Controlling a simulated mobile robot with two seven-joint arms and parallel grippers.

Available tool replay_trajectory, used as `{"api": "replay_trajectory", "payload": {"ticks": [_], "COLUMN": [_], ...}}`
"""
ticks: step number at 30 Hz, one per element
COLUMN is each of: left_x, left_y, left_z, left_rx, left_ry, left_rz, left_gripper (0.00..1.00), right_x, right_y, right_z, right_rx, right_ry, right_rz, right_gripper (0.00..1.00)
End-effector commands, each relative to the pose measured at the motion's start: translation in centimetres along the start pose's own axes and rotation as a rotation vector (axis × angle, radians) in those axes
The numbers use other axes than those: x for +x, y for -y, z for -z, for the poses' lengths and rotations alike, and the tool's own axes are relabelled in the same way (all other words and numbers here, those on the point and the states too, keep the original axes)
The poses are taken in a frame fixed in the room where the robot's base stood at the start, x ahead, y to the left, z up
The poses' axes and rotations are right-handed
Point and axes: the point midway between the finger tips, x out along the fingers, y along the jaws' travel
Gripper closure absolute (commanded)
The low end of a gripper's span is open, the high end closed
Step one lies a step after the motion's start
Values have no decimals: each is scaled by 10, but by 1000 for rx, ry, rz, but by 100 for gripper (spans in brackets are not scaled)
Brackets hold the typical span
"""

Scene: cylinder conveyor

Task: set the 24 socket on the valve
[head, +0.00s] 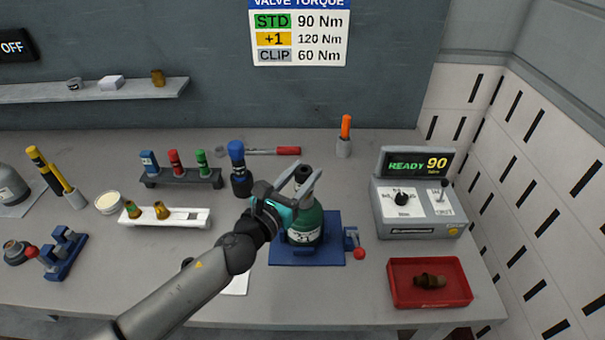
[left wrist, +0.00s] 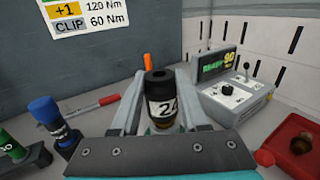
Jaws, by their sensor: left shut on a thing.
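The 24 socket is a dark cylinder with a white label reading 24 in the left wrist view (left wrist: 161,100). Its dark top also shows in the head view (head: 303,172). My left gripper (head: 300,186) is shut on it, with one finger on each side, and holds it upright over the green cylinder (head: 306,221). The cylinder stands in a blue holder (head: 310,257) on the bench. The valve is hidden behind the gripper and socket, so I cannot tell whether the socket touches it. My right gripper is not in view.
A blue-topped tool (head: 237,160) stands close left of the gripper. A rack (head: 182,182) with blue, red and green pieces is farther left. A control box (head: 415,212) reading READY 90 and a red tray (head: 430,296) are at right. A red-handled bar (head: 286,150) lies behind.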

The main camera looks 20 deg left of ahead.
Motion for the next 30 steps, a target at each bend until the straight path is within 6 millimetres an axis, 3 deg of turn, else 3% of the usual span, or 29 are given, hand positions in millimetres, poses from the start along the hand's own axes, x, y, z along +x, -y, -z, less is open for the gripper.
{"api": "replay_trajectory", "payload": {"ticks": [5, 6, 15, 23, 30], "left_x": [0, 0, 0, 0, 0], "left_y": [0, 0, 0, 0, 0], "left_z": [5, 5, 4, 4, -9], "left_rx": [0, 0, 0, 0, 1], "left_ry": [1, 1, 1, -1, 0], "left_rz": [0, 0, 0, 0, 0], "left_gripper": [100, 53, 20, 20, 20], "right_x": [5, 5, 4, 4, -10], "right_y": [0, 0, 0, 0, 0], "right_z": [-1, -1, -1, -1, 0], "right_rx": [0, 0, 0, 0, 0], "right_ry": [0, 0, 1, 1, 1], "right_rz": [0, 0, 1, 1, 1], "right_gripper": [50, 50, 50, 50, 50]}}
